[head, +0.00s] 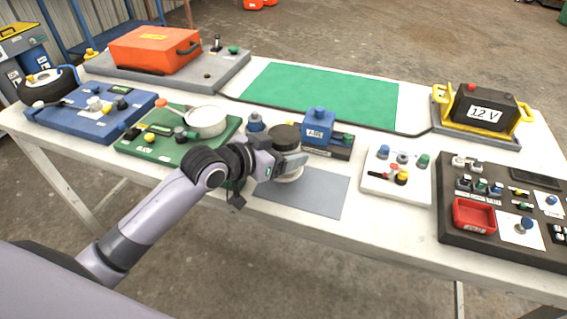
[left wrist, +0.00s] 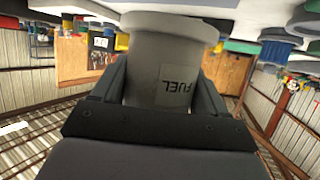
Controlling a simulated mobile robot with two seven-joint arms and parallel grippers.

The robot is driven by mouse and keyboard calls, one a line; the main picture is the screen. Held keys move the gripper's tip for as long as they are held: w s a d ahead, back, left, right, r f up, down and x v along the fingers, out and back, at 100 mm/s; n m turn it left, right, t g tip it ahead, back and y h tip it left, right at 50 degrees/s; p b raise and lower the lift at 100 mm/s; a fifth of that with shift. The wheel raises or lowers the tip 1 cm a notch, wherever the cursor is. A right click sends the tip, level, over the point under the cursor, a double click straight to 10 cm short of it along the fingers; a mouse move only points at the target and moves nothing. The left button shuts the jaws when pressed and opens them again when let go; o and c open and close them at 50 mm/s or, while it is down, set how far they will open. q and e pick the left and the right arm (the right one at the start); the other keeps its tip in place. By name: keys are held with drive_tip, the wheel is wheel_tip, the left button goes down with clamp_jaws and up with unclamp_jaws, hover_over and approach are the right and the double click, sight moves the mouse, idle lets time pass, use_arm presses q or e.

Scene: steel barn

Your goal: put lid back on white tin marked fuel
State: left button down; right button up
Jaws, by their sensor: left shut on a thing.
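The white tin marked FUEL shows in the left wrist view (left wrist: 150,75), where it looks pale grey and upside down. It is a round body with a wider rim at the picture's top. In the head view its pale round lower part (head: 289,175) shows below the fingers, over the grey mat. My left gripper (head: 292,162) is shut on the body, one finger on each side. A dark round piece (head: 285,136) shows just above the gripper. I cannot tell whether it is the lid or whether it touches the tin. My right gripper is not in view.
The green board (head: 160,140) with a white round dish (head: 205,122) lies to the left. A blue block (head: 319,127) stands behind the gripper. The white switch panel (head: 395,188) is to the right. The grey mat (head: 318,193) is otherwise bare.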

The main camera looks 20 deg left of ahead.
use_arm(q)
drive_tip(key=shift+f, duration=1.85)
drive_tip(key=shift+f, duration=0.15)
unclamp_jaws()
drive_tip(key=shift+f, duration=0.1)
drive_tip(key=shift+s+r, duration=0.15)
drive_tip(key=shift+r, duration=0.05)
drive_tip(key=v, duration=1.2)
